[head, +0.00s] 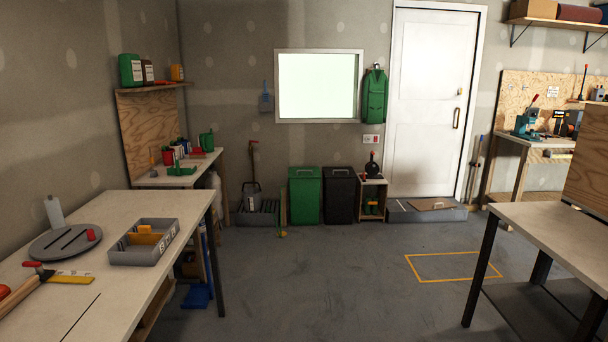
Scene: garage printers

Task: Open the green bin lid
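The green bin (304,202) stands on the floor against the back wall, below the window. Its green lid (305,172) lies shut on top, with a small dark handle mark at its middle. A black bin (340,200) of the same shape stands close beside it on the right. Neither of my grippers shows in the head view. The bin is well away across the room.
A workbench (190,212) with a grey tray (144,252) fills the left front. Another table (550,228) stands at the right. The grey floor (330,285) between them is open up to the bins. A small crate (371,200) stands right of the black bin.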

